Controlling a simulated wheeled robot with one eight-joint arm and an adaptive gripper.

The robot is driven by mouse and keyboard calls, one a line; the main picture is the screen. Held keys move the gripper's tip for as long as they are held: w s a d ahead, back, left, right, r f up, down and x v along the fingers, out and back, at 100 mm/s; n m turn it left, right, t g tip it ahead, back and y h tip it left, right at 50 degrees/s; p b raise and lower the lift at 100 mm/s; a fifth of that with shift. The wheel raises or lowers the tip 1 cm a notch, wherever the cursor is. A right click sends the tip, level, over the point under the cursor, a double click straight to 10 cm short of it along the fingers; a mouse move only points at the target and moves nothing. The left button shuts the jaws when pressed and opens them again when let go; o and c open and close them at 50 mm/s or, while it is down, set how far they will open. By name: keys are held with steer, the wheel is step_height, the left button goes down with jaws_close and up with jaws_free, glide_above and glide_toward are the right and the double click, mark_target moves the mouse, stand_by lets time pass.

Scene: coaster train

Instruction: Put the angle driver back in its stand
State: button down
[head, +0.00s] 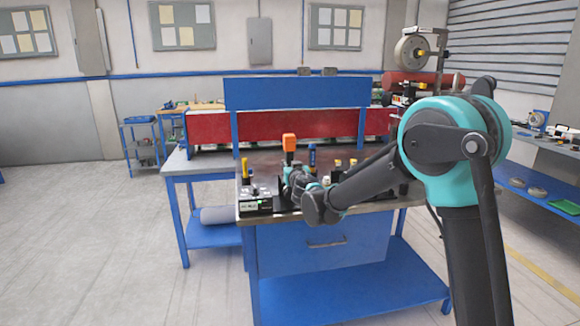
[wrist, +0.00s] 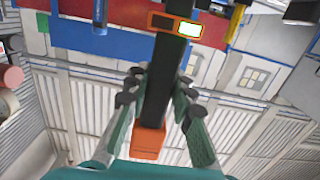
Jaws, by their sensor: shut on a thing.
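The angle driver (head: 289,143) shows an orange block standing upright over the workbench in the head view. In the wrist view its long black body (wrist: 172,75) runs between my fingers, with an orange end (wrist: 149,141) below and an orange band with a small lit display (wrist: 188,29) above. My gripper (wrist: 160,95) is shut on the black body, one finger on each side. In the head view my gripper (head: 297,180) is at the bench's front left, under the orange block. A dark shape (head: 284,205) below it may be the stand; my gripper and arm partly hide that area.
The workbench (head: 345,208) has a blue drawer. A black box with a green display (head: 256,206) and a yellow-topped tool (head: 245,168) stand left of my gripper. A blue tool (head: 312,158) and several yellow-topped items stand to the right. A reel stand (head: 414,53) rises at back right.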

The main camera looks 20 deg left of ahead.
steer(key=shift+x, duration=1.35)
steer(key=shift+f, duration=0.65)
stand_by(1.5)
steer(key=c, duration=1.2)
jaws_free()
steer(key=shift+f, duration=0.1)
steer(key=shift+s, duration=0.1)
